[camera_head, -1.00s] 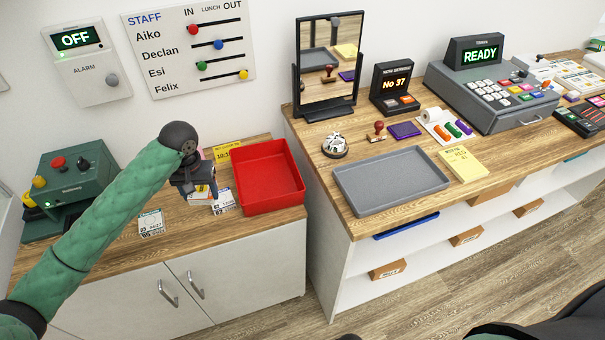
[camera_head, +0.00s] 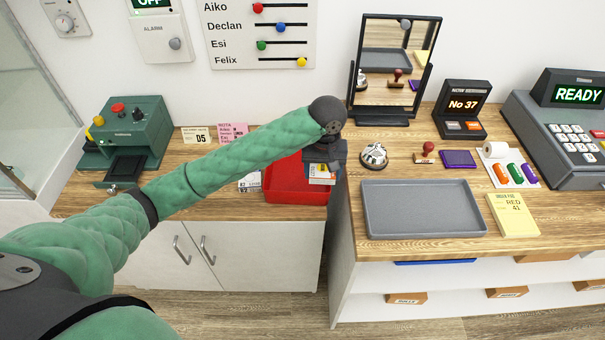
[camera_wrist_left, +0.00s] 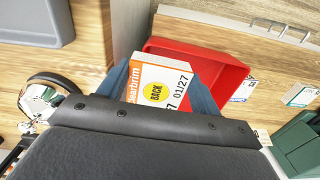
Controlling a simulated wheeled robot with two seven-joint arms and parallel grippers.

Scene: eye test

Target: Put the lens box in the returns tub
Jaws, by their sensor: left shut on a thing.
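The lens box (camera_head: 321,171) is white and orange. My left gripper (camera_head: 322,177) is shut on it and holds it at the right part of the red tub (camera_head: 284,188) in the head view. My right gripper is not in view.
A green machine (camera_head: 128,135) is further left. The higher counter with a grey tray (camera_head: 422,208), a bell (camera_head: 374,155) and a mirror (camera_head: 396,65) rises right of the tub.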

